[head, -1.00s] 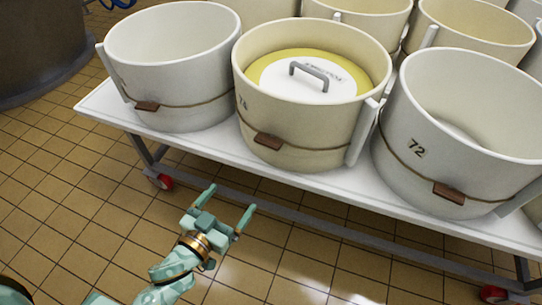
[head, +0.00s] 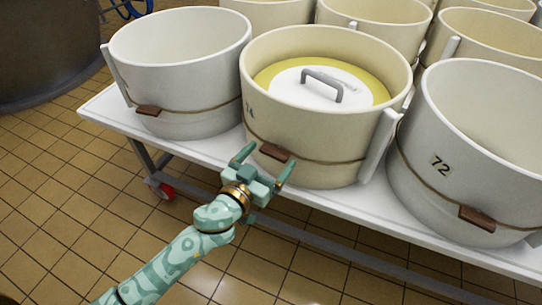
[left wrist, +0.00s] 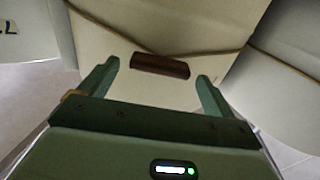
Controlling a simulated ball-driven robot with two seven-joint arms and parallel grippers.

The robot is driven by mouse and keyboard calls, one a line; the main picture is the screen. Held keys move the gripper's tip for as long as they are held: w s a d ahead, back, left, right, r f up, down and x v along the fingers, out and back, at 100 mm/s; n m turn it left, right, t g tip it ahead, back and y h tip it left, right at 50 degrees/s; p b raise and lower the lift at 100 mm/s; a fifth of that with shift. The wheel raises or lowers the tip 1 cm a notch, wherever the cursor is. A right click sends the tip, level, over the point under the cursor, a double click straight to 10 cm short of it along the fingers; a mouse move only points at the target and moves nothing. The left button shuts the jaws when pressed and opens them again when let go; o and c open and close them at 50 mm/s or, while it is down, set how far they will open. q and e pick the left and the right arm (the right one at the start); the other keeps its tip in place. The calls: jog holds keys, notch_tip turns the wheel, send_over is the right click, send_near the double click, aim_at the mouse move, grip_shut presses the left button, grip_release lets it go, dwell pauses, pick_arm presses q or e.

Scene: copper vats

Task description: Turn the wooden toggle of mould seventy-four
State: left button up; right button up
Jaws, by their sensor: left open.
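The middle mould (head: 325,172) is a cream tub with a yellow and white lid inside and a cord around it. Its number is mostly hidden, only a "4" shows clearly. A brown wooden toggle (head: 276,152) sits on the cord at its front. My left gripper (head: 263,163) is open, its fingers either side of the toggle in the head view. In the left wrist view the toggle (left wrist: 160,66) lies beyond and between the open fingertips, apart from both. My right gripper is not in view.
A white trolley shelf (head: 230,150) bears the moulds. An empty mould (head: 180,75) stands to the left, and mould 72 (head: 480,150) to the right, each with its own toggle. A dark vat (head: 50,50) stands at the back left. Tiled floor is free at the front left.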

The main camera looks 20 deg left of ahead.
pick_arm(q)
jog(key=shift+w+d, duration=0.1)
jog(key=shift+w, duration=0.55)
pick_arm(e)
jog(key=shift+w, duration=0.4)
pick_arm(q)
jog(key=c, duration=1)
